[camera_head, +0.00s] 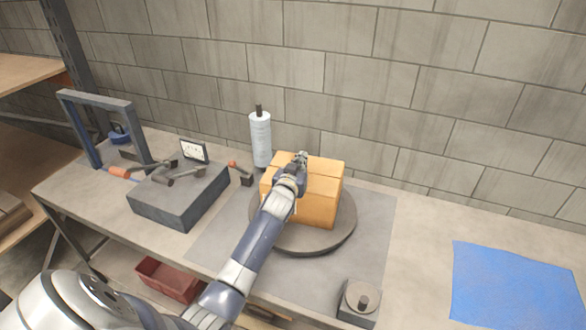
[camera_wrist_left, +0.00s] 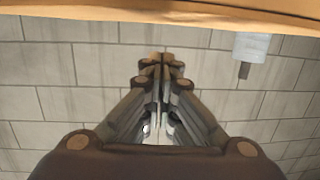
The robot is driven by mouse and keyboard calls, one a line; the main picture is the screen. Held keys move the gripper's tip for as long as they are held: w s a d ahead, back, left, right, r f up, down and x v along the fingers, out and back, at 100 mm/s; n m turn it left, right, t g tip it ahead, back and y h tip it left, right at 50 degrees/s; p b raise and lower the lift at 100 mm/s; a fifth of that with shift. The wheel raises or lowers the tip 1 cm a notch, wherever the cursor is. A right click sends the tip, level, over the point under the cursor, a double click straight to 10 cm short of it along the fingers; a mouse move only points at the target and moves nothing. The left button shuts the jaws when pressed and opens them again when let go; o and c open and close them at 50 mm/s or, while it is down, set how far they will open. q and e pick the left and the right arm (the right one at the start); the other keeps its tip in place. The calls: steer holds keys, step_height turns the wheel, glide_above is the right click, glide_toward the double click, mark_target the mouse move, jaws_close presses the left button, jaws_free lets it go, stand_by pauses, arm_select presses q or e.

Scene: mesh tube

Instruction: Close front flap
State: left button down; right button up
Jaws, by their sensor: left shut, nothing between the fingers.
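An orange-tan box (camera_head: 318,210) stands on a round grey turntable (camera_head: 330,240) at the middle of the workbench. Its top looks mostly flat, with a seam across it. My left arm reaches over the front of the box and hides part of its top and front face, so I cannot tell how the front flap stands. My left gripper (camera_head: 301,157) is shut and empty at the top of the box. In the left wrist view the shut fingers (camera_wrist_left: 160,60) point at the block wall, and a box edge (camera_wrist_left: 170,12) runs along the upper border. My right gripper is not in view.
A white wrapped roll (camera_head: 260,138) on a post stands behind the box, left of it. A grey block with a gauge and levers (camera_head: 175,205) is at left, near a blue-grey frame (camera_head: 105,95). A small grey device (camera_head: 358,302) and a blue sheet (camera_head: 510,285) lie at right.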

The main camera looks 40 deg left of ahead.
arm_select(q)
steer(key=r+b+v, duration=0.1)
steer(key=b+v, duration=0.2)
steer(key=v, duration=0.7)
steer(key=shift+r, duration=0.45)
